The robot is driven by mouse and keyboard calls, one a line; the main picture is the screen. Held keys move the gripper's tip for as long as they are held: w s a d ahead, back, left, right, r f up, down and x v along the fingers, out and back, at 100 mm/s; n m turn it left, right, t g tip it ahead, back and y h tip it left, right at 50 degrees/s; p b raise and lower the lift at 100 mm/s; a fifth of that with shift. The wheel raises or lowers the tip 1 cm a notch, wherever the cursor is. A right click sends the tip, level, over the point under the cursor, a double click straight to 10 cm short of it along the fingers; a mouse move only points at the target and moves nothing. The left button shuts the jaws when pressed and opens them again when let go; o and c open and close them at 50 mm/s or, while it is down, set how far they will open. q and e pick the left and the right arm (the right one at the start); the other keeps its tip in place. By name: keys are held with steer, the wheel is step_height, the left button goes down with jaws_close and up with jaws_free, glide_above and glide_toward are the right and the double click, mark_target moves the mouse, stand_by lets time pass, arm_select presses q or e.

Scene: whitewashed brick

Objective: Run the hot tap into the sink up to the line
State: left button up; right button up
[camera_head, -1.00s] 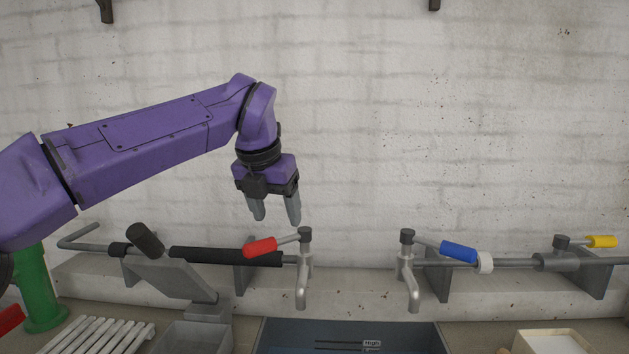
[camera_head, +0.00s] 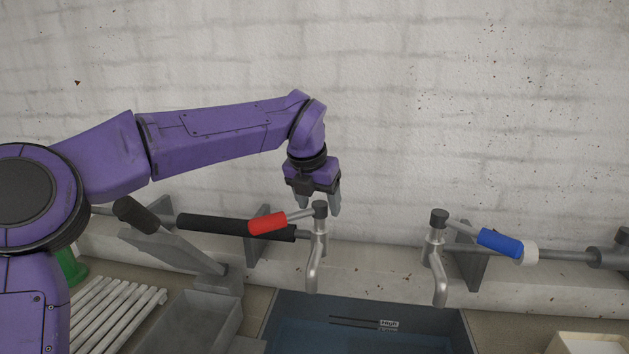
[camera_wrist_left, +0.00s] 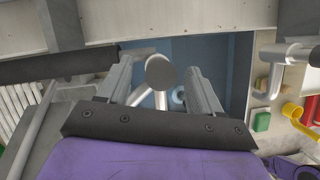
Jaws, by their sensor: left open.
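The hot tap (camera_head: 315,262) has a red lever (camera_head: 267,222) pointing left. No stream shows at its spout. My left gripper (camera_head: 320,207) is open, pointing down at the tap's top, its fingers on either side of the round cap in the head view. In the left wrist view the cap (camera_wrist_left: 160,71) lies between the two spread fingers (camera_wrist_left: 160,88); contact cannot be told. The blue-grey sink (camera_head: 290,310) lies below, with a small "High" label (camera_head: 389,323) beside dark marks on its inner wall. The water level is unclear.
A second tap (camera_head: 437,262) with a blue lever (camera_head: 499,243) stands to the right. A black-gripped lever (camera_head: 135,214), a white slatted rack (camera_head: 115,315) and a grey basin (camera_head: 190,325) are at left. A pale box (camera_head: 590,345) is at lower right.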

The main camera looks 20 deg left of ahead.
arm_select(q)
steer(key=shift+f, duration=0.2)
steer(key=shift+s, duration=0.15)
